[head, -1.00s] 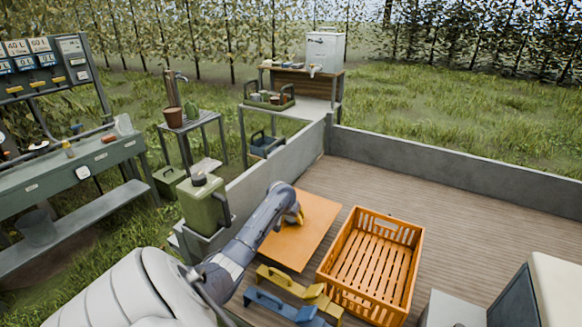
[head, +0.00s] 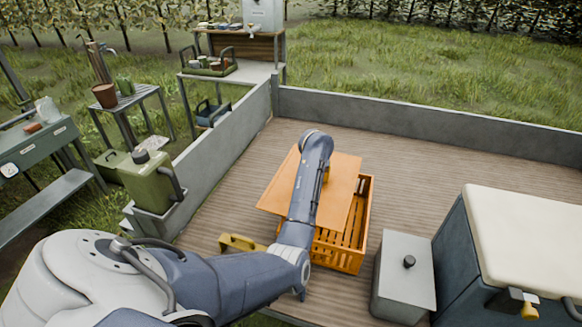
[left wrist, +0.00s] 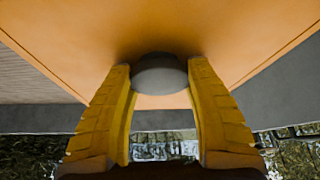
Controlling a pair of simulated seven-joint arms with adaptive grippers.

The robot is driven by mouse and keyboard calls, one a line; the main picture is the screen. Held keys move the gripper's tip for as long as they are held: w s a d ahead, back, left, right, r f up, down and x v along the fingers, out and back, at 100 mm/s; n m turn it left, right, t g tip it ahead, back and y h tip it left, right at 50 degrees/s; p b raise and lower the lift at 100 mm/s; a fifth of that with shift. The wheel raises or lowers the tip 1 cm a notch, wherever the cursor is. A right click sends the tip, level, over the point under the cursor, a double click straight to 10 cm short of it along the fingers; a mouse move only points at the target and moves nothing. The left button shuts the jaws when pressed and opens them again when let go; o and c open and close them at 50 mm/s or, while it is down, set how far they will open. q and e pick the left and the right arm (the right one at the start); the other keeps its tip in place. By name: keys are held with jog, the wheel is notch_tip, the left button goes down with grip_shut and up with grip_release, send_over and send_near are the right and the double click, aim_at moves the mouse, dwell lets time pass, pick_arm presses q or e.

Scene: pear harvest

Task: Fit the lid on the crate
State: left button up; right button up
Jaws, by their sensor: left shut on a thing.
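The flat orange lid (head: 343,183) is held by my left gripper (head: 326,174), which shows mostly hidden behind my arm in the head view. In the left wrist view, its yellow fingers close on the grey knob (left wrist: 160,75) of the lid (left wrist: 232,35). The orange slatted crate (head: 352,262) stands on the trailer floor. The lid overlaps the crate's far and left part and sticks out to the left. The crate's right side and near part show uncovered. I cannot tell how high the lid is above the rim. My right gripper is not in view.
A grey box (head: 404,270) with a black knob stands close to the right of the crate, with a large cream-topped chest (head: 530,235) beyond it. A yellow handled tool (head: 240,243) lies left of the crate. The far trailer floor (head: 410,165) is clear.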

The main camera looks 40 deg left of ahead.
aim_at(333, 190)
pick_arm(q)
jog(key=shift+n, duration=0.3)
jog(key=d, duration=0.7)
jog(key=shift+w+d+r, duration=0.15)
jog(key=shift+w+r, duration=0.2)
jog(key=shift+r, duration=0.05)
jog(key=shift+d+f, duration=0.15)
jog(key=shift+f, duration=2.65)
jog(key=shift+f, duration=0.6)
jog(key=o, duration=1.2)
jog(key=shift+s, duration=0.1)
jog(key=shift+v, duration=5.45)
jog(key=shift+d, duration=0.15)
